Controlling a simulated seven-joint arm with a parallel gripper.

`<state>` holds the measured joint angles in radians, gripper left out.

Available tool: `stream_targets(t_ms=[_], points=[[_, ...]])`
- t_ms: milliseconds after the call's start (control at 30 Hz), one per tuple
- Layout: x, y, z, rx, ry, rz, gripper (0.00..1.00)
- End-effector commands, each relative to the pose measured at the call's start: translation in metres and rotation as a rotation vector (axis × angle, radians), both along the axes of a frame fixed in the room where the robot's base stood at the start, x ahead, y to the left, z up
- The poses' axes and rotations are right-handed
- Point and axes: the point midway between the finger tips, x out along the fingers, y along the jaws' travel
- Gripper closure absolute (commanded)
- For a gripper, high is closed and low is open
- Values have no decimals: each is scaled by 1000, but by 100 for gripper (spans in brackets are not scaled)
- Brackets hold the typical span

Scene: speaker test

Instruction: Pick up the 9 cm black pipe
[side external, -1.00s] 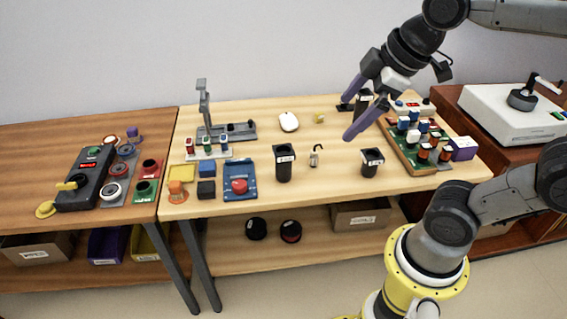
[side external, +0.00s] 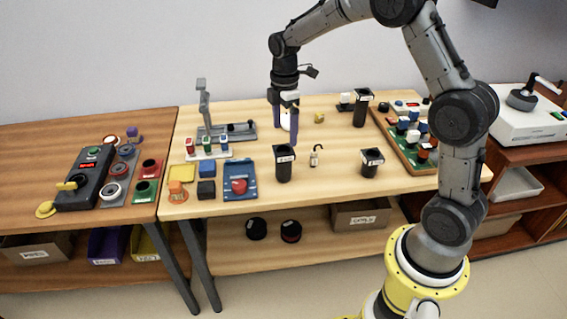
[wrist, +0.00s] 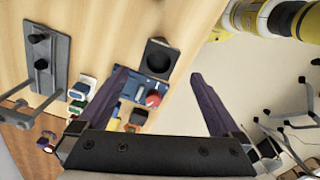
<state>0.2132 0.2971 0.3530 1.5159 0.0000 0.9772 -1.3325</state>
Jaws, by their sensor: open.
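Three black pipes with square-rimmed open tops and small white labels stand upright on the light table: one front left (side external: 284,165), a shorter one front right (side external: 371,164) and one at the back right (side external: 361,108). The label lengths are too small to read, so I cannot tell which is 9 cm. My gripper (side external: 285,138) points down, open and empty, with purple fingers near the top of the front-left pipe. In the wrist view, one pipe's open top (wrist: 160,58) shows between the spread fingertips (wrist: 158,75); no contact is visible.
A small hook stand (side external: 315,156) is just right of the front-left pipe. A blue tray with a red button (side external: 240,188) lies to its left. A grey fixture (side external: 228,132) stands behind left. A crowded wooden board (side external: 394,140) is at the right.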

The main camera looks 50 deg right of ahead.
Motion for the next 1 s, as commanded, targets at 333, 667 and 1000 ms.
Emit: stream_targets(t_ms=[333, 667, 1000], points=[[-1, 0, -62, 0, 3, -1, 0], [0, 1, -89, 1, 2, -1, 0], [2, 1, -127, 0, -1, -1, 0]])
